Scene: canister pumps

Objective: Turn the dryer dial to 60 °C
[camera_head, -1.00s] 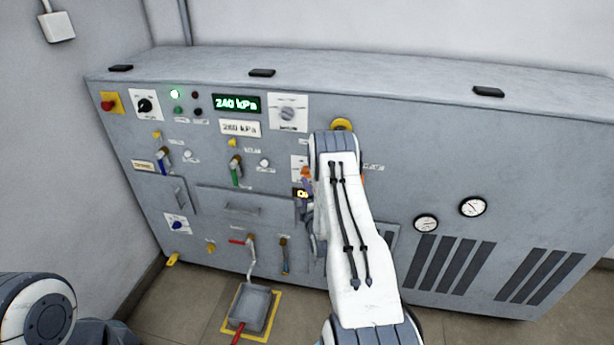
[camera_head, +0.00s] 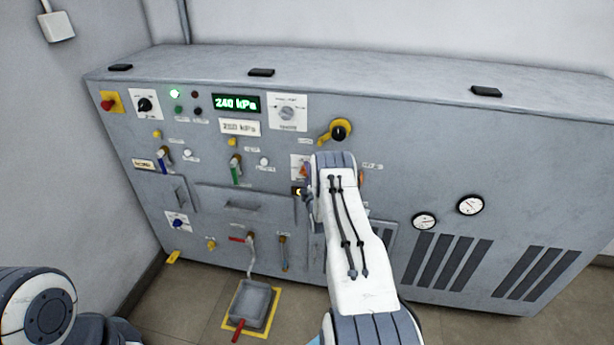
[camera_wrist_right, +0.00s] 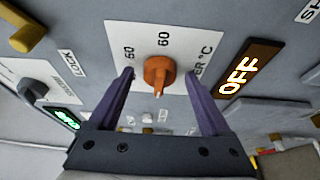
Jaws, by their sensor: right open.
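The dryer dial (camera_wrist_right: 158,71) is an orange knob on a white plate (camera_wrist_right: 130,32) in the right wrist view. A "60" is printed above it and another number to its upper left. A pale mark on the knob points toward the bottom of that picture. My right gripper (camera_wrist_right: 160,76) is open, its purple fingers on either side of the knob with gaps visible. Whether the tips reach the knob's depth is unclear. In the head view my right arm hides most of the dial and gripper. My left gripper is out of view.
A lit "OFF" display (camera_wrist_right: 240,75) sits right of the dial plate. A black knob with a yellow lever (camera_head: 340,131) is above my right arm. Handles, valves and gauges (camera_head: 424,221) cover the panel (camera_head: 400,160). A grey tray (camera_head: 252,304) is on the floor.

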